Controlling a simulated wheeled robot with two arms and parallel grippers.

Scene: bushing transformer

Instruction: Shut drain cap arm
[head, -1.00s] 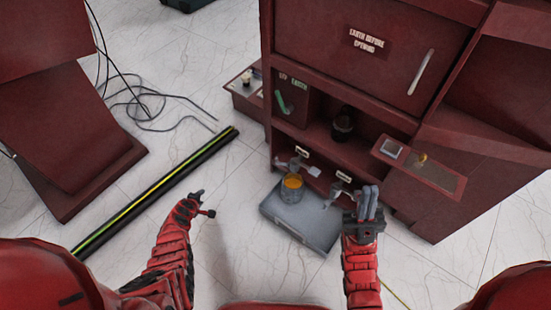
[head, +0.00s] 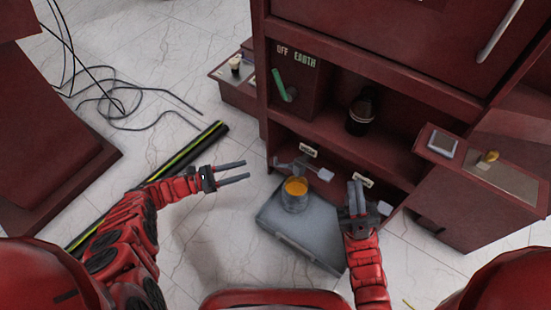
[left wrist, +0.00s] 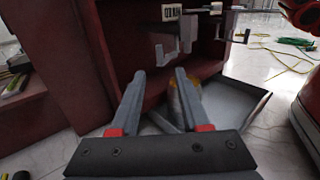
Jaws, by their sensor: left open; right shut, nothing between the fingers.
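The red cabinet's low front edge carries a grey drain fitting (head: 295,164) with a pale flat arm end (head: 326,174), beside a small white label (head: 308,151). I cannot tell exactly how its arm is set. My left gripper (head: 248,170) is open and empty, just left of the fitting and apart from it. In the left wrist view its fingers (left wrist: 160,76) point at the cabinet's lower edge, with grey fittings (left wrist: 161,50) beyond. My right gripper (head: 356,185) is shut and empty in front of a second label (head: 362,180), and hides what is behind it.
A glass jar of amber liquid (head: 294,196) stands on a grey tray (head: 298,235) below the fittings. A dark bottle (head: 361,112) is on the shelf above. A green lever (head: 279,84) is at upper left. A black and yellow bar (head: 196,150) and cables (head: 125,105) lie on the floor.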

